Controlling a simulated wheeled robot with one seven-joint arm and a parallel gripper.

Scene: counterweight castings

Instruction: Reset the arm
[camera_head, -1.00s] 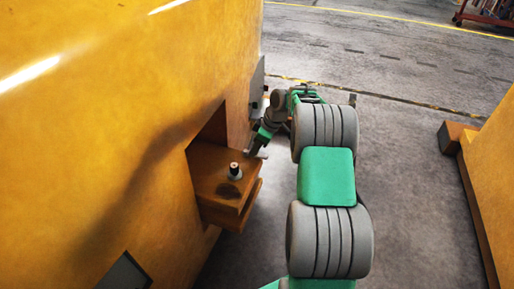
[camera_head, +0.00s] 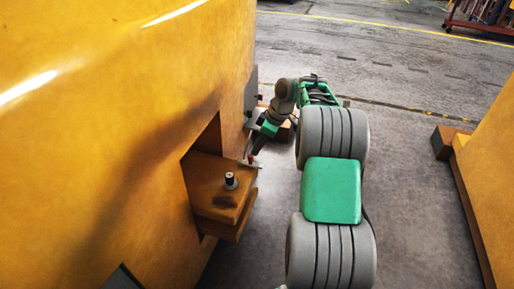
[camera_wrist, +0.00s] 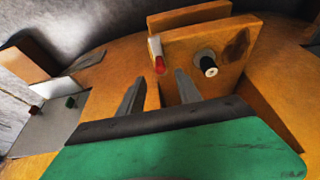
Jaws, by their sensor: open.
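My gripper (camera_head: 250,161) is at the end of my green and grey arm, close to the far edge of an orange-brown bracket on the yellow casting (camera_head: 120,130). In the wrist view its two grey fingers (camera_wrist: 160,84) are apart, with nothing seen between them. A small red and white piece (camera_wrist: 157,55) shows at the bracket's edge beyond the fingers; I cannot tell how it is fixed.
The bracket (camera_head: 215,200) juts from a recess and bears an upright dark pin with a pale top (camera_head: 231,181). A grey box (camera_wrist: 50,125) with red and green buttons is on the casting. Another yellow casting (camera_head: 492,165) stands right; grey floor lies between.

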